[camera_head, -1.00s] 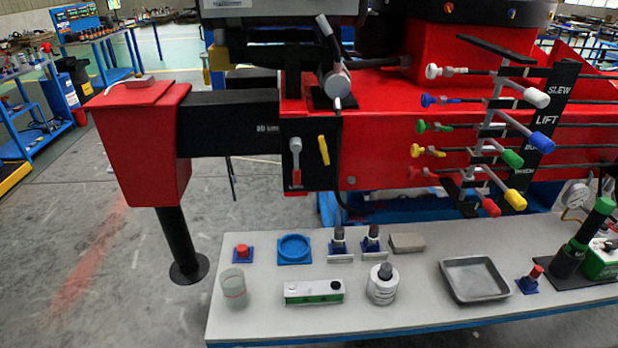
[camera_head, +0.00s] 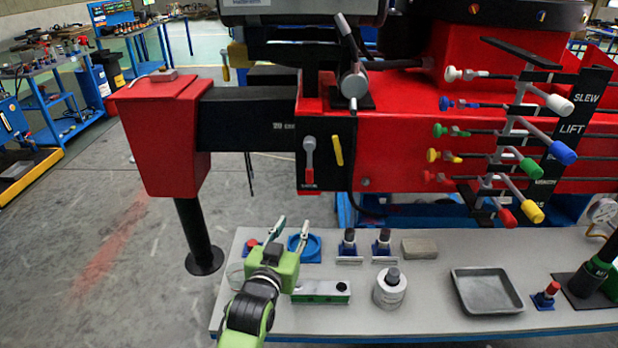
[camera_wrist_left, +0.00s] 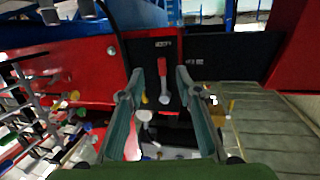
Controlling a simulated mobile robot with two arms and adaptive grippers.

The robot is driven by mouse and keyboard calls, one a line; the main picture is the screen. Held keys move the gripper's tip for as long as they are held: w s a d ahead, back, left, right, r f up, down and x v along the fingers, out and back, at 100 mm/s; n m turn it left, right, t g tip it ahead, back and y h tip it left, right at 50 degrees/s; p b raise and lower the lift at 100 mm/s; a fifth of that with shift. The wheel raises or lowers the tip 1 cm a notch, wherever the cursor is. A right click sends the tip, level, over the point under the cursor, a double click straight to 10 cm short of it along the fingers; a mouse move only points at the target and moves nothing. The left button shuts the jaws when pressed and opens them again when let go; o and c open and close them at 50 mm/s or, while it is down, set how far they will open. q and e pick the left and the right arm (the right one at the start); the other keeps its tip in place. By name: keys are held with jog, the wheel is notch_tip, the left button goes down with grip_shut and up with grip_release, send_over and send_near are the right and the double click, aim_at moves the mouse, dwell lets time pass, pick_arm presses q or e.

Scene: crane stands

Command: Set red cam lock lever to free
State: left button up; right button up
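The cam lock lever (camera_head: 309,155) is on the black plate of the red crane beam, grey in its upper part and red at its lower end. It points upright in the head view. In the left wrist view, which looks upside down, the lever (camera_wrist_left: 163,82) shows between and beyond the fingers, red part uppermost. My left gripper (camera_head: 290,230) is open and empty, below the lever and in front of it, over the bench's back left. It also shows open in the left wrist view (camera_wrist_left: 160,76). My right gripper is not in view.
A yellow lever (camera_head: 337,150) sits close to the right of the lock lever. A row of coloured control levers (camera_head: 515,150) stands farther right.

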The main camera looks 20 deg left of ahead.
pick_arm(q)
jog(key=t, duration=0.2)
send_near(309, 174)
jog(key=w, duration=0.5)
jog(key=w+p, duration=0.1)
jog(key=w, duration=0.2)
jog(key=shift+w+a+r, duration=0.15)
jog(key=shift+w+a, duration=0.15)
jog(key=shift+w, duration=0.05)
jog(key=shift+c, duration=0.4)
grip_shut()
